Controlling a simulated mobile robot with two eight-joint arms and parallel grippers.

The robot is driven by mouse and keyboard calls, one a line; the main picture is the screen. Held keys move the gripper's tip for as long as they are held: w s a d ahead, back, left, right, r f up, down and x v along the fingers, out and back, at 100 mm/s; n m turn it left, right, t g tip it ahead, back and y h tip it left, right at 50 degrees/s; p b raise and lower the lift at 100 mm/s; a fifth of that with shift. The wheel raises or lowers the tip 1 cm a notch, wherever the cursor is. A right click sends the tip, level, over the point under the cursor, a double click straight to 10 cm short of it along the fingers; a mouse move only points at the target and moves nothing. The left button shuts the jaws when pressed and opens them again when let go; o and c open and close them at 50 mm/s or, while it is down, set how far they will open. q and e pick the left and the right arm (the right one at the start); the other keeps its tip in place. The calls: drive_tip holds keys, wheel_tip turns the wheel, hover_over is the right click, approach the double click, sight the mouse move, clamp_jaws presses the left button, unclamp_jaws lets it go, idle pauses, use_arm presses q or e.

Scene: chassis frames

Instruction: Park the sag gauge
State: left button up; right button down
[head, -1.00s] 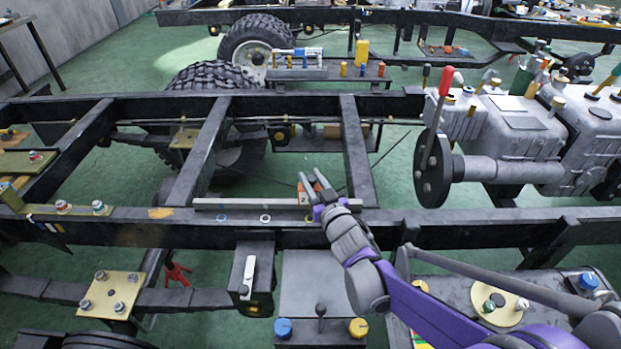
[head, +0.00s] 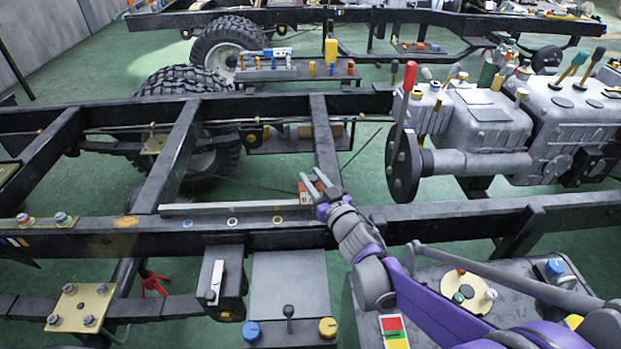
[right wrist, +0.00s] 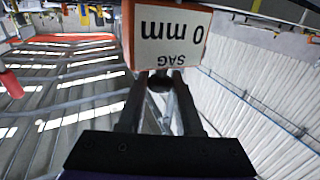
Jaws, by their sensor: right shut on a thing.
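The sag gauge is a small orange block (head: 305,195) near the right end of a long pale bar (head: 215,209) on the near black rail. In the right wrist view its white label (right wrist: 172,38) reads SAG 0 mm, upside down. My right gripper (head: 314,178) is at the gauge. In the wrist view its fingers (right wrist: 160,88) are shut on the gauge's dark knob. I cannot tell whether the gauge touches the bar or hangs just above it. My left gripper is not in view.
Blue, white and orange rings (head: 232,222) mark the near rail (head: 100,237). A crossmember (head: 324,140) stands behind the gripper. A grey engine block (head: 490,130) with a red-handled lever (head: 405,95) is to the right. A grey panel with knobs (head: 290,285) is below.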

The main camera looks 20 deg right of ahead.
drive_tip(key=c, duration=0.6)
unclamp_jaws()
drive_tip(key=s+d+p, duration=0.1)
drive_tip(key=s, duration=0.9)
drive_tip(key=shift+s, duration=0.4)
drive_tip(key=shift+d, duration=0.15)
